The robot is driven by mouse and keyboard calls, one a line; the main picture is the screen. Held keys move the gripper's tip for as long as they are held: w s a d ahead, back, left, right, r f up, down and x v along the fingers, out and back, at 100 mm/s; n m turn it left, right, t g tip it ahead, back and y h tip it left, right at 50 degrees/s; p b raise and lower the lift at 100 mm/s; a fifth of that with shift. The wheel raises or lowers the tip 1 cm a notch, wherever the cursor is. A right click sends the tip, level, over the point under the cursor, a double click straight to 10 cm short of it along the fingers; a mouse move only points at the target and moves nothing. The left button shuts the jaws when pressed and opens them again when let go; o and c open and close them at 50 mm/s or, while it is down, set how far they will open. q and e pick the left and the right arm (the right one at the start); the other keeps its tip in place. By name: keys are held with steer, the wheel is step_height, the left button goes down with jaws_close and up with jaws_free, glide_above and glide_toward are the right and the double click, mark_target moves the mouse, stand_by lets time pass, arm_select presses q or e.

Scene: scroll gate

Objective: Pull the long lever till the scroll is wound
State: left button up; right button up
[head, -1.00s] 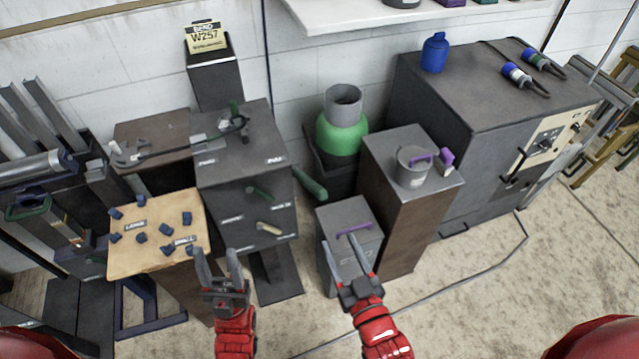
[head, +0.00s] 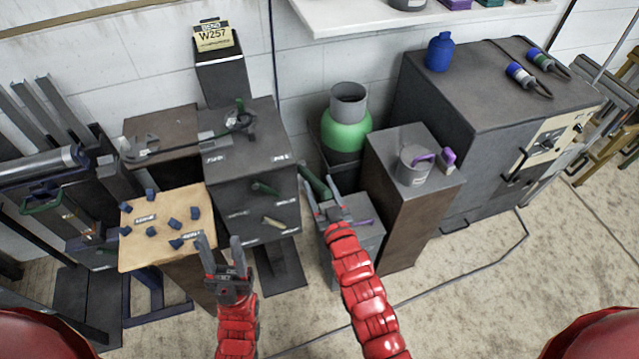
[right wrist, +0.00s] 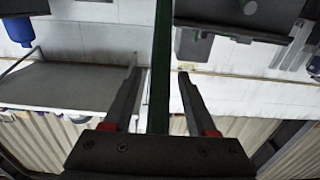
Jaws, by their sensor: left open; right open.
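A dark grey box (head: 250,185) stands left of centre in the head view. A long dark green lever handle (head: 311,179) sticks out at its right side; which thing is the scroll I cannot tell. My right gripper (head: 323,203) is open at the lever's lower end. In the right wrist view a green bar (right wrist: 160,70) runs between the two open fingers, with gaps at both sides. My left gripper (head: 221,252) is open and empty, in front of the box and beside the tan board. Shorter green (head: 264,188) and pale (head: 273,222) handles are on the box front.
A tan board (head: 165,255) with several blue pieces lies to the left. A low grey box with a purple handle (head: 364,223) is just right of my right gripper. A green gas bottle (head: 346,135) and a tall box with a can (head: 414,166) stand behind. Floor is clear at the right.

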steer(key=shift+w, duration=0.2)
jaws_close()
steer(key=shift+r, duration=0.1)
stand_by(1.3)
